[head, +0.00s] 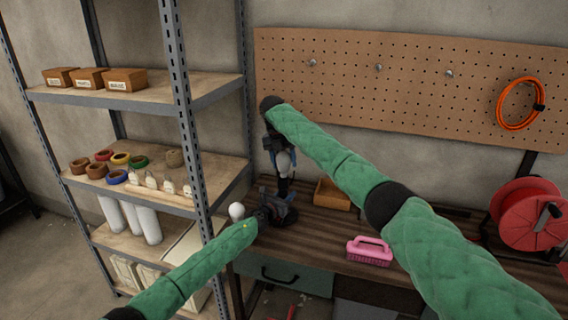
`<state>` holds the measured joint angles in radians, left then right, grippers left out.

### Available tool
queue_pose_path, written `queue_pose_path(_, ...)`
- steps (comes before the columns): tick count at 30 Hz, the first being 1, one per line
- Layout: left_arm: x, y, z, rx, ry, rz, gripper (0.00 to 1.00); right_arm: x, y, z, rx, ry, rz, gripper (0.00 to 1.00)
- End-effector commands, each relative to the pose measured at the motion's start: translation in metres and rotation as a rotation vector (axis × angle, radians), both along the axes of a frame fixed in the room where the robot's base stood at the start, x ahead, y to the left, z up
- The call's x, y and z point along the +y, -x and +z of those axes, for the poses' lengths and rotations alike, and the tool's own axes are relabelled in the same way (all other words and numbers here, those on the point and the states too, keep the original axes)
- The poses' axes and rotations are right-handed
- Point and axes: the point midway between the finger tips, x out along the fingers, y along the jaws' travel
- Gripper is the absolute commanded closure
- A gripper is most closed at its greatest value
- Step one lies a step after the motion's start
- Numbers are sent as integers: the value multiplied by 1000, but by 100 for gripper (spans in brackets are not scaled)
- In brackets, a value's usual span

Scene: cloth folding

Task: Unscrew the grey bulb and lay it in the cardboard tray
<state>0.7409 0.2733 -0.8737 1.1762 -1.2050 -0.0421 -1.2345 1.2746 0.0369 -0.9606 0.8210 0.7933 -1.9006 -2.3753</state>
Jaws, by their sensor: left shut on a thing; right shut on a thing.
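The grey bulb (285,162) is upright above a dark lamp stand (283,185). My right gripper (283,152) reaches down from above and is shut on the bulb. I cannot tell whether the bulb still touches the socket. My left gripper (277,208) is low at the stand's base and is shut; it seems to hold the stand, though its fingertips are hard to make out. The cardboard tray (333,197) is on the workbench just right of the stand, partly behind my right arm. Its inside is mostly hidden.
A white round bulb-like thing (236,211) shows left of my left gripper. A pink brush (369,252) lies on the workbench (320,240) front right. A red cable reel (527,212) stands at the right. A metal shelf post (182,110) rises close on the left.

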Motion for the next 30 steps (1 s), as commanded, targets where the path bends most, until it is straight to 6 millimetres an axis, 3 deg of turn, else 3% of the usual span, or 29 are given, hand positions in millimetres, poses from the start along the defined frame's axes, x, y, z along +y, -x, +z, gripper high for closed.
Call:
queue_pose_path(13, 2, -1, 2, -2, 0, 3, 100, 0, 0, 4, -1, 0, 0, 74)
queue_pose_path(24, 2, -1, 1, -2, 0, 3, 100, 0, 0, 39, -1, 0, 0, 74)
queue_pose_path(30, 2, -1, 2, -2, 0, 3, 100, 0, 0, 42, 0, 0, 0, 74)
